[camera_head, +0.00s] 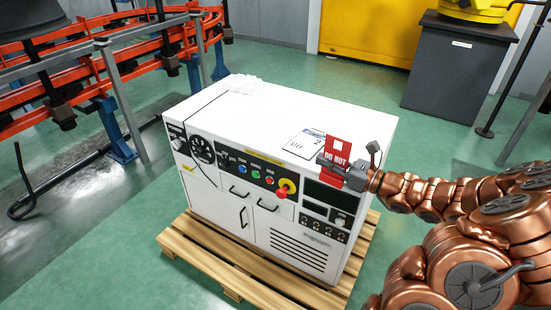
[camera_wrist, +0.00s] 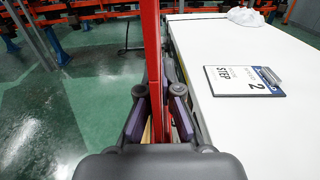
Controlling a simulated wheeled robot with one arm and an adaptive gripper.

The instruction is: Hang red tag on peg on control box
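The red tag (camera_head: 338,151), with a white square and white "DO NOT" lettering, is upright in my gripper (camera_head: 342,168) at the control box's front right top edge. In the wrist view the tag (camera_wrist: 152,55) shows edge-on as a tall red strip. My gripper (camera_wrist: 159,95) has its fingers closed on both sides of it there. The white control box (camera_head: 300,115) has a front panel with a dial, coloured buttons and a red-and-yellow knob (camera_head: 286,188). I cannot make out the peg in either view.
The box stands on a wooden pallet (camera_head: 235,272). A "STEP 2" sign (camera_head: 302,141) lies on its top, left of my gripper, and a crumpled white cloth (camera_head: 243,84) lies farther back. Orange racks (camera_head: 80,95) stand at left and a grey cabinet (camera_head: 455,75) at back right.

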